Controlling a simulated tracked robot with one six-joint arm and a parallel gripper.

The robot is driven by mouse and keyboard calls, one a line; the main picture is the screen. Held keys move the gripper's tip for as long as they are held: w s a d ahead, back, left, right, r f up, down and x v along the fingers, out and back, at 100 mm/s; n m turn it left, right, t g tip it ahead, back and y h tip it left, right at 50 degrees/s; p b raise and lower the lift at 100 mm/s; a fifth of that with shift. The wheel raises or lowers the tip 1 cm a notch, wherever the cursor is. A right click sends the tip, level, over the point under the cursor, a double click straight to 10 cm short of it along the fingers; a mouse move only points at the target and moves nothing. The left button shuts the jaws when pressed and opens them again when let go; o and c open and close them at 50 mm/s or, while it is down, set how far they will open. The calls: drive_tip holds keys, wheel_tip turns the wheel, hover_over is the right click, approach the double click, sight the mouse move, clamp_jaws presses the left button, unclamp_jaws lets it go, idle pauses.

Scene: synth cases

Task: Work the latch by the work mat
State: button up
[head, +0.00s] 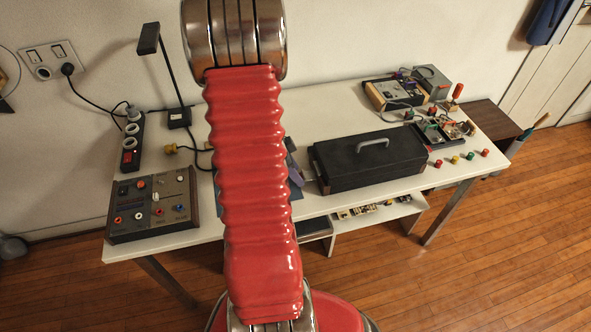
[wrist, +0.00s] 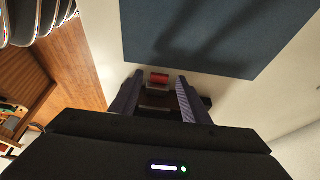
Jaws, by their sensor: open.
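The dark blue work mat (wrist: 200,30) lies on the white table in the wrist view. In the head view, only edges of the mat (head: 297,192) show beside my red arm. A small dark fitting with a red part (wrist: 159,79) shows near the table edge, between my fingers in the picture. It may be the latch; its position and details are too small to tell. My gripper (wrist: 158,92) is open, with a finger on each side of this fitting. I cannot tell whether they touch it. In the head view my arm hides most of this area.
A black case (head: 365,165) with a grey handle stands right of my arm. A control box (head: 152,207) and a power strip (head: 131,150) stand at left, with a desk lamp (head: 172,75) behind. Instruments and coloured knobs crowd the right end. A shelf (head: 360,222) hangs below the front edge.

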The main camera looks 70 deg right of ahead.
drive_tip(key=shift+c, duration=0.2)
drive_tip(key=c, duration=1)
drive_tip(key=shift+w+d, duration=0.1)
drive_tip(key=shift+d, duration=0.15)
drive_tip(key=shift+r, duration=0.1)
